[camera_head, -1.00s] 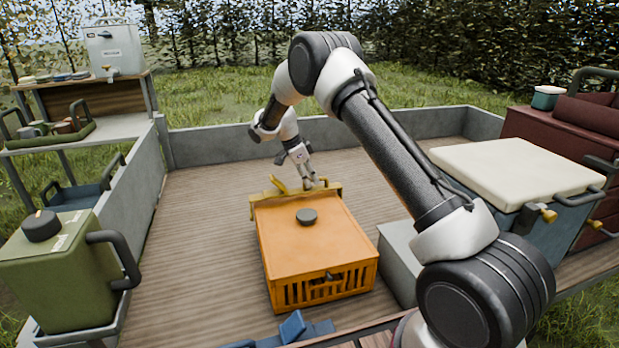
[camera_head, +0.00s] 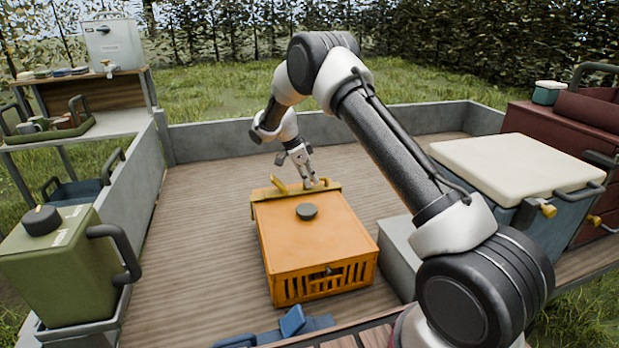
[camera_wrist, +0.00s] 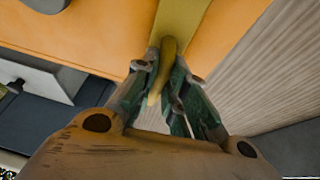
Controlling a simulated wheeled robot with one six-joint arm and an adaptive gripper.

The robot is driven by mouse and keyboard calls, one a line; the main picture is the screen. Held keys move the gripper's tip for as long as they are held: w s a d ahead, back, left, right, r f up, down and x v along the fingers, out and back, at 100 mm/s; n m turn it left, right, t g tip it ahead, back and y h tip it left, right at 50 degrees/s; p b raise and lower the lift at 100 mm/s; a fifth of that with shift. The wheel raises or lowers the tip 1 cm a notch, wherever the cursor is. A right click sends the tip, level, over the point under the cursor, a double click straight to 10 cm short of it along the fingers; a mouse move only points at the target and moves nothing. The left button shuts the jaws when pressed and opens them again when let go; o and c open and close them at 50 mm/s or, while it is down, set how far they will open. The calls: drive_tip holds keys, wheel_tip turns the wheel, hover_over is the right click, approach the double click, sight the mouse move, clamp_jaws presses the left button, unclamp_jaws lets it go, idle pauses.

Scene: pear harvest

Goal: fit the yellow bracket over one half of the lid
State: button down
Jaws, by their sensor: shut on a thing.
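The orange crate (camera_head: 325,283) stands on the wooden deck with its flat orange lid (camera_head: 310,248) on top and a dark round knob (camera_head: 307,212) in the lid's middle. The yellow bracket (camera_head: 294,192) lies across the lid's far edge, its ends at the two sides; whether it sits fully down is hard to tell. My gripper (camera_head: 312,186) is shut on the bracket's raised handle, right of the bracket's middle. In the wrist view the yellow strip (camera_wrist: 182,18) lies over the orange lid (camera_wrist: 105,35), and the handle (camera_wrist: 163,72) runs between the fingers.
A blue clamp-like part (camera_head: 291,322) lies in front of the crate. A grey box (camera_head: 397,248) stands close on the crate's right. A green canister (camera_head: 60,262) is at left, a white-lidded cooler (camera_head: 515,165) at right. The deck left of the crate is clear.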

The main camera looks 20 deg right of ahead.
drive_tip(key=shift+f, duration=0.2)
drive_tip(key=c, duration=1.4)
unclamp_jaws()
drive_tip(key=shift+r, duration=0.1)
